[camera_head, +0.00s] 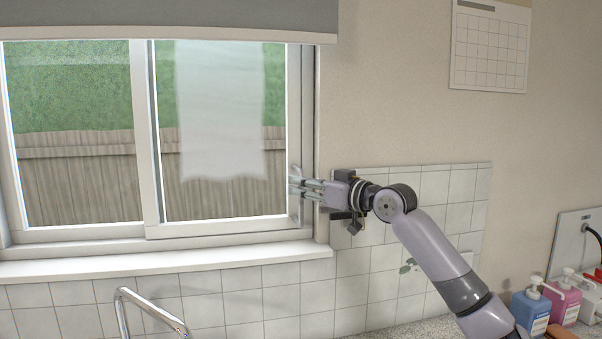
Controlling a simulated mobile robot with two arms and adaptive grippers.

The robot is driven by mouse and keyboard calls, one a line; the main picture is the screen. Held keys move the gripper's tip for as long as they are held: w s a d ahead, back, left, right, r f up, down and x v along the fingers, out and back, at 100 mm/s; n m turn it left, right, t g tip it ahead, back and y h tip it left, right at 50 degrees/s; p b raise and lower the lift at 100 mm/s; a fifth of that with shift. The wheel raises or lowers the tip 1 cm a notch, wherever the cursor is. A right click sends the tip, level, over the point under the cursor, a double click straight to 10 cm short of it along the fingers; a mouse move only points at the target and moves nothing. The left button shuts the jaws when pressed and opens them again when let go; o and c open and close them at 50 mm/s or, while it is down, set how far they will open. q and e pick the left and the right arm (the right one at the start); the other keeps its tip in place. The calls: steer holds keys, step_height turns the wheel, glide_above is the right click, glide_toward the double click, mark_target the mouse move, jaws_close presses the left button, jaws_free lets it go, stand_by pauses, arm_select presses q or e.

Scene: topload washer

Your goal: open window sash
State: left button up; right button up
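The window has two sashes, and the right sash (149,130) appears fully across its half of the frame. A handle (297,192) shows on the right stile of that sash. My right gripper (296,187) reaches in from the right with its fingers pointing left, right at the handle. The fingers overlap the handle in the picture; I cannot tell whether they are gripping it. My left gripper is not in view.
A sill (165,262) runs below the window, with a faucet (150,303) in front. A grey blind (170,15) hangs above. Blue (530,307) and pink (563,300) pump bottles stand on the counter at the lower right. A calendar (490,48) hangs on the wall.

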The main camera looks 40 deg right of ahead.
steer(key=shift+w+a, duration=0.15)
steer(key=shift+w, duration=0.55)
jaws_close()
stand_by(0.5)
